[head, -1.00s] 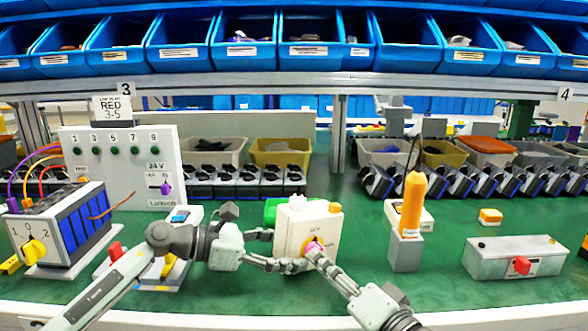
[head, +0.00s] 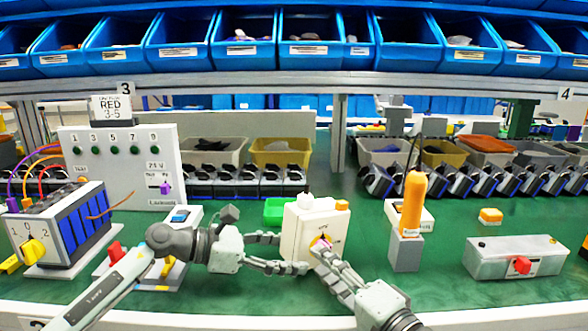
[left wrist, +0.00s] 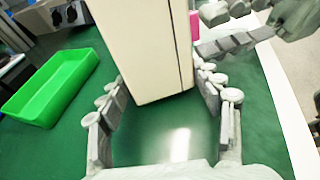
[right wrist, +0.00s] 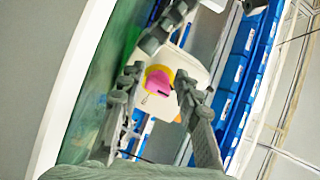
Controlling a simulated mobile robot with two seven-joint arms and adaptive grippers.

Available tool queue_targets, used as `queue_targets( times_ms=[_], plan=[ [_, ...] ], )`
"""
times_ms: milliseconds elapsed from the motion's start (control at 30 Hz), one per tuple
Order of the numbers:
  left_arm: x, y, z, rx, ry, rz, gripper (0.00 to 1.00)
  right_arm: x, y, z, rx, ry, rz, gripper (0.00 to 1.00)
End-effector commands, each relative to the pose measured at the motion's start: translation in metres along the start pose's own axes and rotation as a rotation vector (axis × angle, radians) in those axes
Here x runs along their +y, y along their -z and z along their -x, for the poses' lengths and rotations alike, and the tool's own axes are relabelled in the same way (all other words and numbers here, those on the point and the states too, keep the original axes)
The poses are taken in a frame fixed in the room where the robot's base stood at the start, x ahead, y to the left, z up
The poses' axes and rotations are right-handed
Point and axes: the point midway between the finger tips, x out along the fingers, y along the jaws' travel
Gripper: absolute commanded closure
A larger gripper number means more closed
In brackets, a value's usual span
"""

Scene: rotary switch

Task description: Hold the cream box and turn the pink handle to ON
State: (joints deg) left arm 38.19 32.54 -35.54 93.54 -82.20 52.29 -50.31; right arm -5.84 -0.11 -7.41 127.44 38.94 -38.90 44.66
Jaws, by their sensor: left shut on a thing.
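The cream box (head: 301,226) stands upright on the green bench in the middle of the head view. My left gripper (head: 291,253) is shut on it from the left; the left wrist view shows a finger on either side of the box (left wrist: 146,55). The pink handle sits on a yellow disc on the box's front. It is mostly hidden by my right gripper (head: 322,250) in the head view. In the right wrist view, the pink handle (right wrist: 159,81) lies between the open fingers of my right gripper (right wrist: 158,88), with a gap on its right side.
A green tray (left wrist: 52,86) lies behind the box. An orange-handled tool in a grey block (head: 406,250) stands to the right, and a grey box with a red knob (head: 500,258) is further right.

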Motion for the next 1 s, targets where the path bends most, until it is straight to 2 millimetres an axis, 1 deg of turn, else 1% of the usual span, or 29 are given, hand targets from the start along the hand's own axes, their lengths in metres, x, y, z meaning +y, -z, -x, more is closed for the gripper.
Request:
queue_targets(
  times_ms=[133,633,767,967,1000],
  plan=[
    [0.0,-0.003,0.0,-0.004,0.0,-0.002,0.52,0.001,-0.001,0.006,-0.001,-0.002,0.0,0.67],
    [0.0,-0.004,0.0,-0.007,-0.001,-0.002,0.54,0.001,-0.001,0.045,-0.003,-0.002,-0.001,0.67],
    [0.0,-0.004,0.0,-0.008,-0.001,-0.002,0.54,0.0,-0.001,0.05,-0.003,-0.001,-0.001,0.67],
    [0.0,-0.004,0.0,-0.008,-0.001,-0.002,0.54,0.0,-0.001,0.05,-0.003,-0.001,-0.001,0.67],
    [0.0,-0.004,0.0,-0.008,-0.001,-0.002,0.54,0.0,-0.001,0.05,-0.004,-0.001,-0.001,0.69]
  ],
)
